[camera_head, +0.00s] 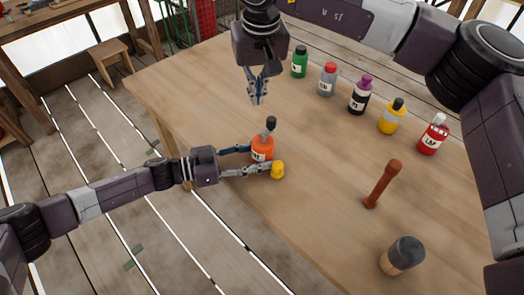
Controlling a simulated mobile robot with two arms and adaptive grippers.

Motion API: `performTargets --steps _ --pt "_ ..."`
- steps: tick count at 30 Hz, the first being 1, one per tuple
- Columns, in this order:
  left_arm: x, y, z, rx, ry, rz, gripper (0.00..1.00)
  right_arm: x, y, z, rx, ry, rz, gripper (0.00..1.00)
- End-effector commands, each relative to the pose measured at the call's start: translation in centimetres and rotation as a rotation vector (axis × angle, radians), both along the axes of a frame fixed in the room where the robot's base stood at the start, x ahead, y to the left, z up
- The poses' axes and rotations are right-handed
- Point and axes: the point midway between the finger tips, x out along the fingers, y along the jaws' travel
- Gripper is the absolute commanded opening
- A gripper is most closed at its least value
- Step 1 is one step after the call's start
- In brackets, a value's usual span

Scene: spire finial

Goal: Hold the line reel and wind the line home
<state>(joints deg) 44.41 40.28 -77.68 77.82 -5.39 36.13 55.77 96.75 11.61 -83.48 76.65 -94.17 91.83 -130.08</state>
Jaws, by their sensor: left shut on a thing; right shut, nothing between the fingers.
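An orange body with a white label (262,148) stands near the table's left edge, with a dark grey knob-like top (270,124). It looks much like a bottle; I cannot tell for sure that it is the line reel. My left gripper (266,158) comes in from the left and is shut on it. A small yellow piece (277,170) sits at the lower fingertip; I cannot tell whether it is joined to the orange body. My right gripper (258,98) points down, shut and empty, above and behind the orange body. No line is visible.
Several labelled bottles stand in a row at the back: green (299,64), grey (327,80), black (359,97), yellow (391,118), red (433,136). The table (320,205) is clear between.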

Motion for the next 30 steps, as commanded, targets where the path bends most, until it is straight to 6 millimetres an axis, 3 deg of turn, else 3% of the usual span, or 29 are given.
performTargets --steps 8,9,15,25,30 --pt "-0.1 0.0 -0.3 0.004 0.002 0.000 0.27 0.0 0.0 0.0 0.000 0.000 0.000 0.00" --pt "-0.1 0.0 -0.3 0.004 0.002 0.000 0.42 0.0 0.0 0.0 0.000 0.000 0.000 0.00" --pt "-0.1 0.0 -0.2 0.003 0.002 0.000 0.61 0.0 0.0 0.0 0.000 0.000 -0.001 0.00" --pt "-0.1 0.4 0.0 0.001 0.000 0.000 0.61 0.0 0.0 0.0 0.000 0.000 -0.001 0.00" --pt "-0.8 2.9 0.1 0.005 0.002 0.003 0.61 0.0 0.0 0.0 0.000 0.000 -0.001 0.00"
